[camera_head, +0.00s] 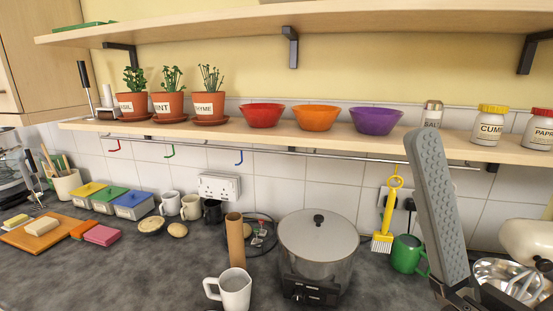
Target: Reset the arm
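A long grey dimpled part, seemingly one finger of my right gripper (437,205), stands up at the lower right, in front of the shelf edge and the tiled wall. A dark mechanism shows at its foot, at the bottom edge of the picture. I cannot make out a second finger clearly, so its opening is not clear. Nothing is seen held against the dimpled part. My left gripper is not in view.
A steel pot (316,250), a white mug (232,290) and a brown tube (235,240) stand on the dark counter. A green mug (407,254) and metal bowl (510,280) flank the finger. The shelf (300,143) above holds pots, bowls and jars.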

